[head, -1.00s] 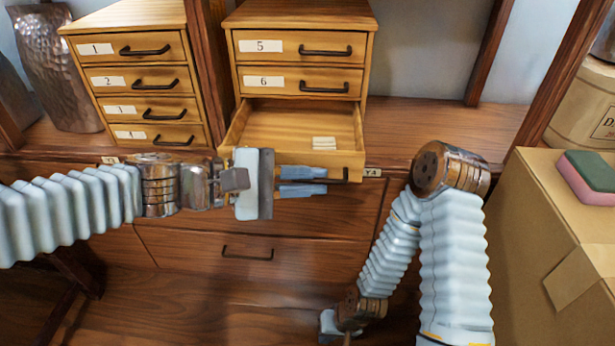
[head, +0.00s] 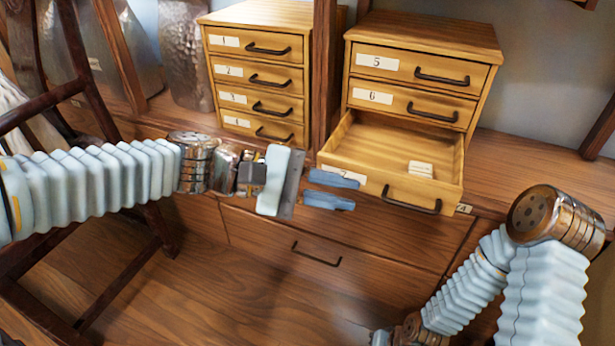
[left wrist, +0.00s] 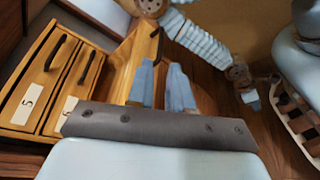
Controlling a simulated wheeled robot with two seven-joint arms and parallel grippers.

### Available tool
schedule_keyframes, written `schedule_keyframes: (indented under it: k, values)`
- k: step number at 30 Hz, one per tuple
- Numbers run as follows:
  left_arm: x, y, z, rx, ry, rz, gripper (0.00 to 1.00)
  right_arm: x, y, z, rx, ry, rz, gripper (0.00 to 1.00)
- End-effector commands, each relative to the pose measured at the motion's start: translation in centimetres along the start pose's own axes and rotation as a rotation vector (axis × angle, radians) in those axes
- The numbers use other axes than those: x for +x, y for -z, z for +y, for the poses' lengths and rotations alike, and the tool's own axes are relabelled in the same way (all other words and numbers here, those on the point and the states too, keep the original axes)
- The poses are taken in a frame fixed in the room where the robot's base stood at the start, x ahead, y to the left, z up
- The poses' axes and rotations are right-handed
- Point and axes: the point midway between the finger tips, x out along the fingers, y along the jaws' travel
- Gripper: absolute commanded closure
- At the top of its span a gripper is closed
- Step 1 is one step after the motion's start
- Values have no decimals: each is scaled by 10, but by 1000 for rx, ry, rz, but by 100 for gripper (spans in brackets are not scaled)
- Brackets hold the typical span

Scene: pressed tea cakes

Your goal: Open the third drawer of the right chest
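The right chest (head: 480,42) is a light wooden box with dark bar handles. Its top drawers, labelled 5 (head: 420,68) and 6 (head: 411,102), are shut. Its third drawer (head: 450,178) is pulled well out, with a small pale stack (head: 420,169) inside. Its label is partly hidden by my left gripper (head: 345,191), whose two blue fingers are apart and empty, left of the drawer's handle (head: 411,200) and clear of it. In the left wrist view the fingers (left wrist: 160,85) also stand apart, below the handle (left wrist: 157,44). My right gripper (left wrist: 250,100) shows only in part; its fingers cannot be made out.
The left chest (head: 255,70) has its drawers shut. A dark wooden post (head: 325,70) stands between the chests. Below the shelf is a wide cabinet drawer (head: 300,245). A dark wooden frame (head: 110,250) stands at left, under my left arm.

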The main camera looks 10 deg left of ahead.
Motion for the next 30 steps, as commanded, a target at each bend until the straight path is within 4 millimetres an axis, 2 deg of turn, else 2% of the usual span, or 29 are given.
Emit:
schedule_keyframes:
  k: [3, 9, 24, 27, 29, 30]
  values:
    - [-24, 0, 1, 0, -2, 4, 80, -4, 0, -2, 0, 0, -1, 100]
    - [-44, 0, 0, -1, 0, 1, 80, -6, 0, -2, 0, 0, -2, 100]
    - [-45, 1, -1, -1, 2, 1, 80, -6, 0, -2, 0, 0, -2, 100]
    - [-42, 13, -7, -17, 29, 29, 80, -10, 0, -4, 0, 0, -2, 100]
    - [-38, 32, -19, -39, 73, 74, 80, -16, 0, -6, -1, 0, -2, 100]
    - [-34, 48, -32, -58, 117, 113, 80, -21, 0, -8, -1, 0, -2, 100]
